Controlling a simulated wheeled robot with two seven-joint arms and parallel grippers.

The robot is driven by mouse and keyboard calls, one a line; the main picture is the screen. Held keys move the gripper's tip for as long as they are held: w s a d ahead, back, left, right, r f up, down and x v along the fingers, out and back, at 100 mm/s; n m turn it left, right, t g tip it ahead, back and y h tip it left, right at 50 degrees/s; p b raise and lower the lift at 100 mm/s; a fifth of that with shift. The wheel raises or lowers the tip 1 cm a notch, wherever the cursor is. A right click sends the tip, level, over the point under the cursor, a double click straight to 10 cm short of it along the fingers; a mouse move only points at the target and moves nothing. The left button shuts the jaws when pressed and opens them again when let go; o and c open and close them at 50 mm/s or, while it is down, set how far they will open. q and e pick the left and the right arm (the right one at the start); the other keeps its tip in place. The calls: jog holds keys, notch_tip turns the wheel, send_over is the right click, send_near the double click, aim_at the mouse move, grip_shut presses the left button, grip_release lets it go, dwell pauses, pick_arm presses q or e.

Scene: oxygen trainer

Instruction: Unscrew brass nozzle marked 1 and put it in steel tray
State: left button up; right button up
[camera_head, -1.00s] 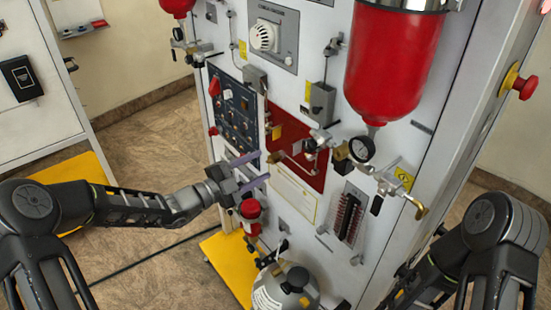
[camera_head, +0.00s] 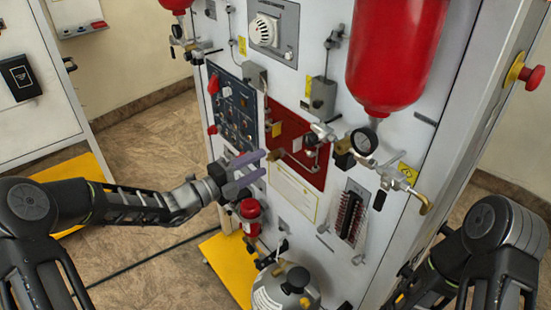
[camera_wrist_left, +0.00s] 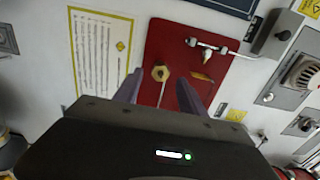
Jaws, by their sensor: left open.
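A brass nozzle (camera_head: 275,155) sticks out from a red panel (camera_head: 312,172) on the front of the white trainer cabinet. In the left wrist view it shows as a brass hexagonal end (camera_wrist_left: 160,73) on the red panel (camera_wrist_left: 187,45). No number is readable on it. My left gripper (camera_head: 261,165) is open and empty, its purple fingers pointing at the red panel just short of the nozzle. In the left wrist view the nozzle lies beyond the gap between the fingertips (camera_wrist_left: 158,86). My right gripper is not visible. I cannot make out a steel tray.
A dark blue control panel (camera_head: 234,105) is left of the red panel. A pressure gauge (camera_head: 363,141) and brass-ended fittings project at its right. A red cylinder (camera_head: 395,60) hangs above. A small red canister (camera_head: 250,215) and a grey tank (camera_head: 285,290) are below. Open floor lies left.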

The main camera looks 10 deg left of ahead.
pick_arm(q)
jog(key=m+b, duration=0.2)
jog(key=m, duration=0.1)
dwell(0.4)
jog(key=shift+m, duration=0.3)
jog(key=m+b, duration=0.2)
jog(key=m, duration=0.1)
